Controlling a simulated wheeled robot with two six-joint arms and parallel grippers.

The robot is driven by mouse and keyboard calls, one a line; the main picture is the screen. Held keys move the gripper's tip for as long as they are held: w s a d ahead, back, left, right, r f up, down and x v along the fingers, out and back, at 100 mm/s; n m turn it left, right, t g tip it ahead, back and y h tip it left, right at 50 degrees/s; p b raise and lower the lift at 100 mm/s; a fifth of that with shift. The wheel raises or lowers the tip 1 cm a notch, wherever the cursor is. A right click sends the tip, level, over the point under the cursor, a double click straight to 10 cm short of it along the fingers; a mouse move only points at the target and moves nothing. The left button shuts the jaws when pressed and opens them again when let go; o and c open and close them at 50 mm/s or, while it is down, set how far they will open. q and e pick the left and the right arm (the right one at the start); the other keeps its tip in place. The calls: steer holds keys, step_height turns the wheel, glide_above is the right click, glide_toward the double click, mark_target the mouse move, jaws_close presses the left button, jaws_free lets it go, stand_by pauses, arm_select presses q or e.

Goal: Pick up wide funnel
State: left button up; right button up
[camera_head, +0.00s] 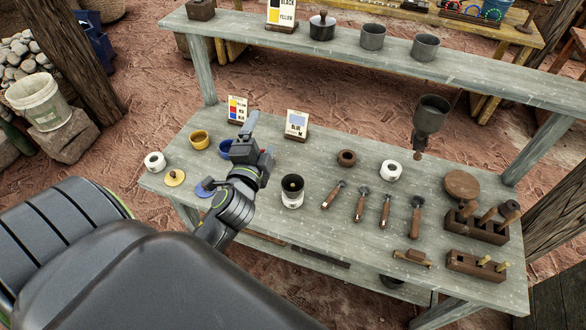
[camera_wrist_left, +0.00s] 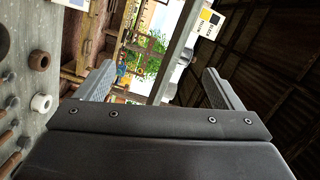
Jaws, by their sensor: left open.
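A dark grey, wide-mouthed funnel-shaped vessel (camera_head: 431,112) with a narrowing neck is at the right, above the lower table; what holds it there is not clear. My left gripper (camera_head: 255,142) is open and empty above the left half of the table, well left of the vessel. Its two spread fingers (camera_wrist_left: 158,84) also show in the left wrist view, with nothing between them. The funnel-shaped vessel does not show clearly in the wrist view. My right gripper is not in view.
The lower table (camera_head: 325,240) holds a black-and-white jar (camera_head: 292,191), a brown ring (camera_head: 347,158), a white ring (camera_head: 391,171), several wooden-handled tools (camera_head: 360,205) and wooden racks (camera_head: 480,226). A raised shelf (camera_head: 470,72) with grey pots (camera_head: 373,36) runs behind.

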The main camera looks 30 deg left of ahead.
arm_select(q)
steer(key=w+d+r+m+t+h, duration=0.55)
steer(key=d+r+m+h, duration=0.55)
steer(key=m, duration=0.7)
steer(key=w+d+f+m+g+h, duration=0.35)
steer(key=m+h, duration=0.25)
steer(key=m, duration=0.4)
steer(key=m+g+y, duration=1)
steer(key=m+g, duration=0.6)
steer(key=g, duration=0.3)
glide_above(293, 185)
step_height(293, 185, down, 17)
steer(key=f+b, duration=0.7)
steer(key=b, duration=0.1)
steer(key=f+b, duration=0.4)
steer(key=shift+s+a+f, duration=0.25)
steer(key=shift+s+f, duration=0.05)
steer(key=shift+f, duration=0.05)
steer(key=shift+w+d+f+b, duration=0.1)
steer(key=shift+w+f+b, duration=0.05)
steer(key=shift+f+b, duration=0.65)
steer(key=shift+d+f, duration=0.1)
steer(key=shift+f, duration=0.15)
steer(key=shift+w+d+f+p, duration=0.15)
steer(key=shift+f+p, duration=0.1)
steer(key=shift+f, duration=0.3)
steer(key=shift+w+a+f+p, duration=0.1)
steer(key=shift+f+p, duration=0.1)
steer(key=shift+f, duration=0.75)
